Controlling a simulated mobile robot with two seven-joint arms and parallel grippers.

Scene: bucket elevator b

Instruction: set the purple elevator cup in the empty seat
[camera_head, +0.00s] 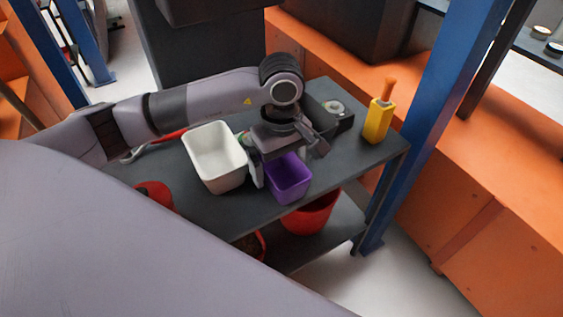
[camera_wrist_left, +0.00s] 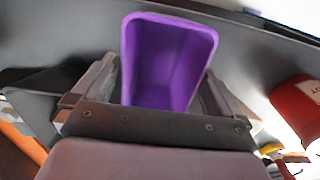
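The purple elevator cup (camera_head: 290,180) is near the front edge of the dark grey table, its open top facing up. My left gripper (camera_head: 286,155) is over it, reaching down with a finger at either side. In the left wrist view the cup (camera_wrist_left: 165,62) sits between the two fingers (camera_wrist_left: 160,95), close to both. I cannot tell whether the fingers press on its walls. I cannot tell whether the cup rests on the table or is slightly lifted. The empty seat cannot be made out in either view. My right gripper is not in view.
A white bin (camera_head: 214,157) stands just left of the cup. A yellow holder with an orange handle (camera_head: 379,118) stands at the table's right end by a blue post (camera_head: 432,110). Red buckets (camera_head: 312,214) sit below. A red container (camera_head: 154,193) is at left.

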